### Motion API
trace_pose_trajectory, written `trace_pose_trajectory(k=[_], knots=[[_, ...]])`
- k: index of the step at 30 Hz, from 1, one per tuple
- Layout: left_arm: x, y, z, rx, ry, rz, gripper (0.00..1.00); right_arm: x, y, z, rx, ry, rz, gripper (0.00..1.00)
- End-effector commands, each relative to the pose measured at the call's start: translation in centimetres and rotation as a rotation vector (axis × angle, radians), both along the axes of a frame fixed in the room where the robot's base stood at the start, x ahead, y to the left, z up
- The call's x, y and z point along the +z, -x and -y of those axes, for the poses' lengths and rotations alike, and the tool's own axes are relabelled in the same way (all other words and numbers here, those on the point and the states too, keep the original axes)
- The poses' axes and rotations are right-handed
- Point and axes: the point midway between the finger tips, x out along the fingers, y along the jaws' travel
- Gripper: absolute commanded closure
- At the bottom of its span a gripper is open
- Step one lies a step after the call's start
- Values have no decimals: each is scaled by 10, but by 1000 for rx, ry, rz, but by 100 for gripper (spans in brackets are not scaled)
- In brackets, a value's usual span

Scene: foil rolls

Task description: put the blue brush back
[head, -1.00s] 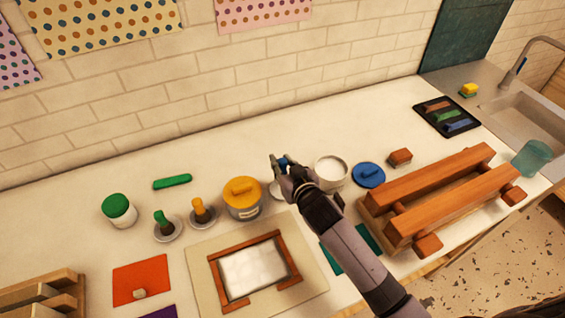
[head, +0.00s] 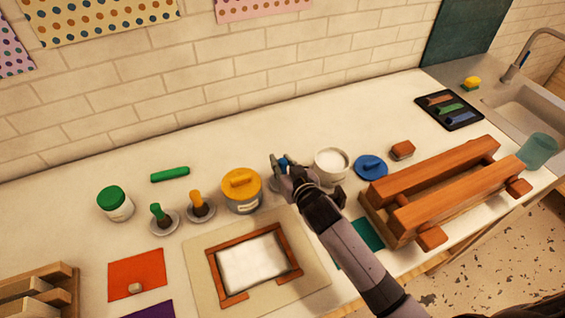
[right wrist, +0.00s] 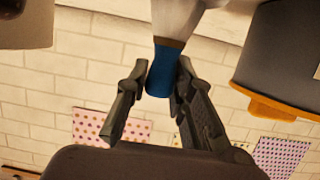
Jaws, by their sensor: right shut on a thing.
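My right gripper (head: 281,161) is shut on the blue brush (head: 284,161), between the yellow-lidded jar (head: 242,190) and the open white jar (head: 331,162). In the right wrist view the brush's blue handle (right wrist: 161,72) sits between the two fingers (right wrist: 156,85), with a brown band and a pale part beyond it. I cannot tell whether that pale part belongs to the brush or to a stand. Green (head: 160,214) and yellow (head: 197,202) brushes stand upright in grey dishes to the left. The area under the blue brush is mostly hidden by my gripper. My left gripper is not in view.
A blue lid (head: 370,166) lies right of the open jar. A wooden frame (head: 222,287) lies in front. A large wooden rack (head: 455,192) stands at the right. A green-lidded jar (head: 116,204) stands at the left. The counter behind my gripper is clear.

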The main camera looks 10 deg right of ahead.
Motion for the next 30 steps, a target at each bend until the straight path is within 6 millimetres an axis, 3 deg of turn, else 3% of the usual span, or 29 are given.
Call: trace_pose_trajectory(k=[30], knots=[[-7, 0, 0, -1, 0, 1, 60, -12, 0, 0, 0, -1, 0, 100]])
